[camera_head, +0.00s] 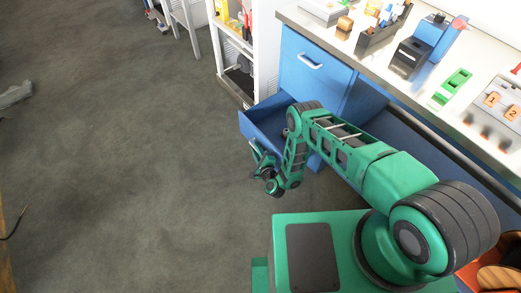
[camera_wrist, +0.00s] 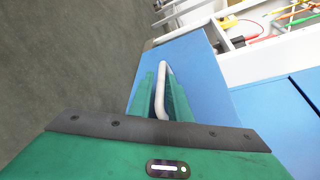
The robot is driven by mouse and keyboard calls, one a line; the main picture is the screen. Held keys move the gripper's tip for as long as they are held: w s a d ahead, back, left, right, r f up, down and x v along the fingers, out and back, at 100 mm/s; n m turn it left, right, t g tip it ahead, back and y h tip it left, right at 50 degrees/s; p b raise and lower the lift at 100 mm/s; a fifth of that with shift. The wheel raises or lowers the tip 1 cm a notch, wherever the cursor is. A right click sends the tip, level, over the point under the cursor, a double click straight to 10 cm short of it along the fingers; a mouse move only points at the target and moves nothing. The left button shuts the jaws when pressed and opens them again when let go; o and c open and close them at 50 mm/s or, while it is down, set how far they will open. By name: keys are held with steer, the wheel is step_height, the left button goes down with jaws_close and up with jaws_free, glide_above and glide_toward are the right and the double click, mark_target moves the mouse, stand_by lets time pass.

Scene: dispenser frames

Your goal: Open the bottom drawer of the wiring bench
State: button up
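The blue wiring bench (camera_head: 313,78) stands at the upper right in the head view. Its bottom drawer (camera_head: 262,121) is pulled out from the bench, and part of its inside shows. My arm hides the right part of the drawer. My gripper (camera_head: 258,150) is at the drawer's front face. In the wrist view, the blue drawer front (camera_wrist: 203,72) faces me, and its pale bar handle (camera_wrist: 163,85) runs between the two green fingers of my gripper (camera_wrist: 162,95). The fingers appear closed against both sides of the handle.
An upper drawer with a handle (camera_head: 310,61) is shut above. A white shelf unit (camera_head: 236,52) with bottles stands left of the bench. Boxes and small parts lie on the worktop (camera_head: 428,86).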

steer(key=v, duration=1)
steer(key=shift+s, duration=0.35)
steer(key=shift+d, duration=0.15)
